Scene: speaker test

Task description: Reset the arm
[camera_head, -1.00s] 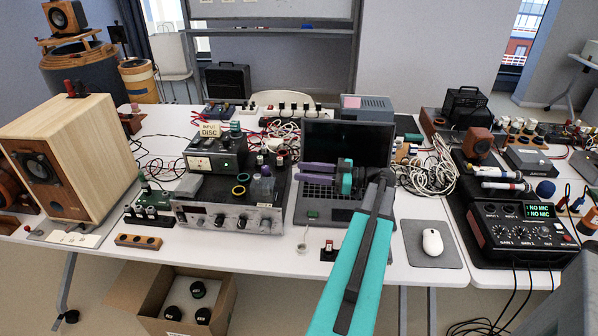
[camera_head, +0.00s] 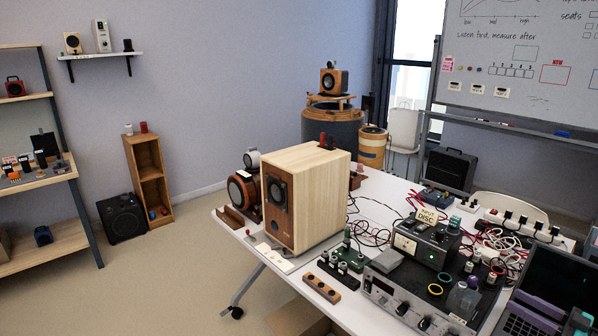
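My gripper (camera_head: 540,313) is at the bottom right corner of the head view, in front of the laptop. Its purple fingers point left, and they look apart with nothing between them. A small teal part of my arm (camera_head: 581,322) shows beside them. The rest of the arm is cut off by the picture's edge.
The open laptop (camera_head: 562,279) is on the white table (camera_head: 391,193). An amplifier (camera_head: 402,307), a device with a dial (camera_head: 421,247) and loose cables are left of it. A large wooden speaker (camera_head: 312,188) stands at the table's left end. The floor (camera_head: 170,285) left of the table is clear.

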